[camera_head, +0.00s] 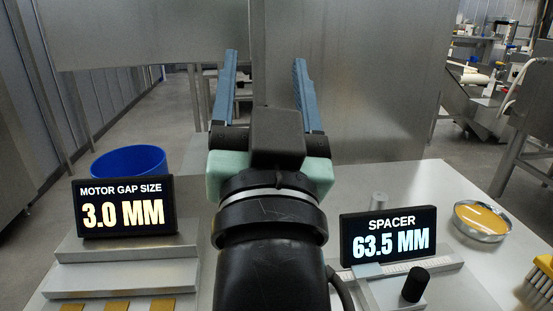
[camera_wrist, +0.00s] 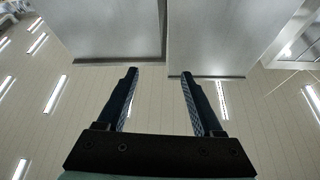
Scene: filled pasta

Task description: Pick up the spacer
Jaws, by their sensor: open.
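My gripper (camera_head: 265,62) is raised above the table in the head view, with its two blue fingers spread and nothing between them. In the wrist view the gripper (camera_wrist: 159,74) is also open and empty, facing grey panels and lights. A black display (camera_head: 388,238) reading "SPACER 63.5 MM" stands on a caliper-like gauge (camera_head: 445,263) at the right. I cannot tell which piece is the spacer. My gripper is well apart from all of them.
A display (camera_head: 124,207) reading "MOTOR GAP SIZE 3.0 MM" stands on a metal step (camera_head: 125,277) with several brass-coloured pieces at the left. A blue bin (camera_head: 129,162) is behind it. A round amber dish (camera_head: 482,220) and a yellow brush (camera_head: 543,275) are at the right.

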